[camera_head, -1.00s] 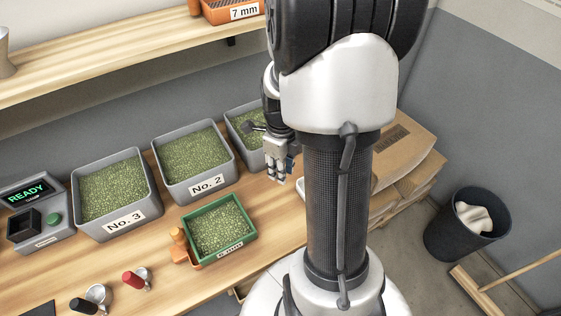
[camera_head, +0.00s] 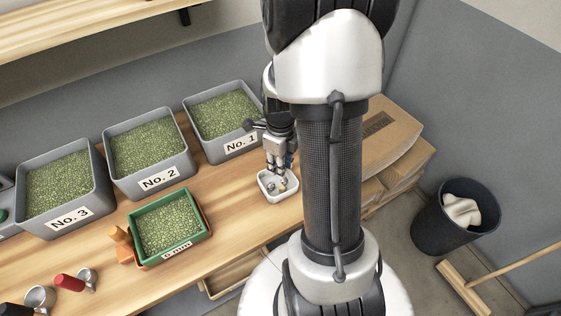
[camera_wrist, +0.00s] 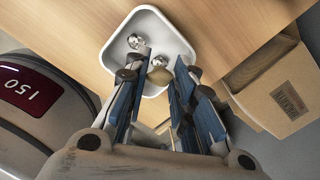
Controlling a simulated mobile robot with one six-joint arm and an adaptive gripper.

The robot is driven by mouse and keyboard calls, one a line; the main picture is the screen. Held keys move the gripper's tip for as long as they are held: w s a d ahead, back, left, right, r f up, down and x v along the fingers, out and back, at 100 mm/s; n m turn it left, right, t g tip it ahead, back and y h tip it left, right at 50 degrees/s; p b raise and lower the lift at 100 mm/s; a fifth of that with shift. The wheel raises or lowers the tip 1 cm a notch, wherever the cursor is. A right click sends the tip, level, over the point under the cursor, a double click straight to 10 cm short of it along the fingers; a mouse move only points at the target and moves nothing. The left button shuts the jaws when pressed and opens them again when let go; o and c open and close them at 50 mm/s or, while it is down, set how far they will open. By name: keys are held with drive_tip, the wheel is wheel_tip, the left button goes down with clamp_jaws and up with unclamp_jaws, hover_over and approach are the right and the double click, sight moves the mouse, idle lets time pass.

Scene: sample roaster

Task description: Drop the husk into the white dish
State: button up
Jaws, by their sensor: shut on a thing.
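The white dish (camera_head: 264,193) stands on the wooden bench right of the No. 1 bin, and fills the top middle of the wrist view (camera_wrist: 113,55). Small shiny pieces (camera_wrist: 134,41) lie in it. My gripper (camera_head: 277,172) points down at the dish, with its tips over or just inside the rim; the exact height is hard to tell. In the wrist view its blue-padded fingers (camera_wrist: 160,72) stand either side of a narrow gap over the dish. They are shut on the husk, which is mostly hidden between the pads and not clearly made out.
Grey bins of green beans, No. 1 (camera_head: 223,112), No. 2 (camera_head: 150,152) and No. 3 (camera_head: 62,188), line the wall. A green tray (camera_head: 168,226) of beans sits in front. Cardboard boxes (camera_head: 385,140) lie right of the dish. A round device (camera_wrist: 35,105) shows 150.

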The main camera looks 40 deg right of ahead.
wheel_tip(320, 180, down, 2)
drive_tip(key=shift+f+b, duration=0.1)
drive_tip(key=shift+b, duration=0.45)
drive_tip(key=o, duration=0.7)
drive_tip(key=shift+r, duration=0.25)
wheel_tip(320, 180, up, 12)
drive_tip(key=shift+f, duration=0.1)
